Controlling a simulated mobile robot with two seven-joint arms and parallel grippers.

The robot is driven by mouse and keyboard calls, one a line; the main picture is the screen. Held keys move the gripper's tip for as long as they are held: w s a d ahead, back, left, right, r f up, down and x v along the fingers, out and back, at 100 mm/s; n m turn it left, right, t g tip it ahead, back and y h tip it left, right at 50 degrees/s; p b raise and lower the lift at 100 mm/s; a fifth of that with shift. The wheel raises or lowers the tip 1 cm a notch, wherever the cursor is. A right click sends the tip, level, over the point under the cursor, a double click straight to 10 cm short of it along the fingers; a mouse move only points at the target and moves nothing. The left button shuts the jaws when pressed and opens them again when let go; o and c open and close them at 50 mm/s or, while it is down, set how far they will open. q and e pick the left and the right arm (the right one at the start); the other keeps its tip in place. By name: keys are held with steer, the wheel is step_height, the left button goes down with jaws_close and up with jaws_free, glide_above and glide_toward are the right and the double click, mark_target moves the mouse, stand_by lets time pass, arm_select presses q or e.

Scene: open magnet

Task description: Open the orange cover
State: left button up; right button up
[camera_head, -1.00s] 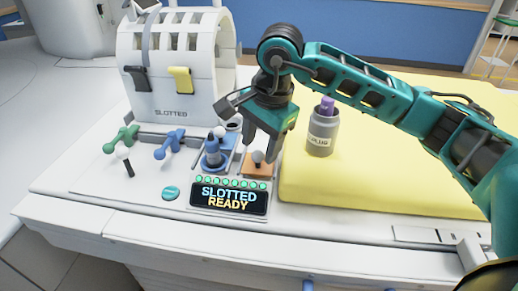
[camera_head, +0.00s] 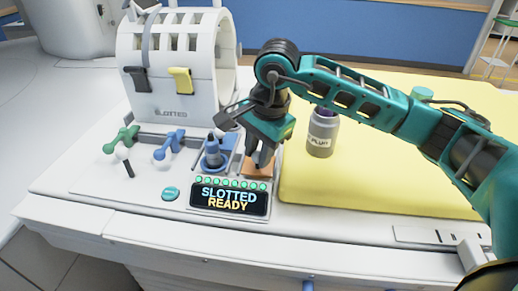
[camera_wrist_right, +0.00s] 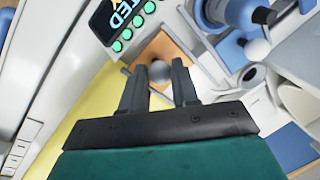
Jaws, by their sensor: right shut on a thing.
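The orange cover (camera_head: 262,173) is a small square plate, lying flat on the white console just above the display. It also shows in the right wrist view (camera_wrist_right: 172,46), with a grey ball knob (camera_wrist_right: 162,73) on it. My right gripper (camera_head: 258,165) reaches down onto the cover from above. In the right wrist view its two fingers (camera_wrist_right: 160,69) stand on either side of the knob and are shut on it. The fingers hide most of the knob in the head view. My left gripper is in neither view.
A blue plate with a blue knobbed piece (camera_head: 212,155) sits just left of the cover. A display reading SLOTTED READY (camera_head: 229,197) is in front. A grey jar (camera_head: 321,133) stands on the yellow pad (camera_head: 380,185) at right. The white slotted arch (camera_head: 165,104) stands behind.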

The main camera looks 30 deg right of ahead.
steer(key=shift+c, duration=0.7)
jaws_close()
steer(key=shift+w+d, duration=0.15)
steer(key=shift+w, duration=0.1)
steer(key=w+d+b, duration=0.1)
steer(key=w, duration=0.1)
steer(key=w+d+b, duration=0.1)
steer(key=w+d, duration=0.1)
steer(key=shift+w+d, duration=0.1)
steer(key=shift+w, duration=0.05)
steer(key=shift+w+d, duration=0.25)
steer(key=shift+w, duration=0.05)
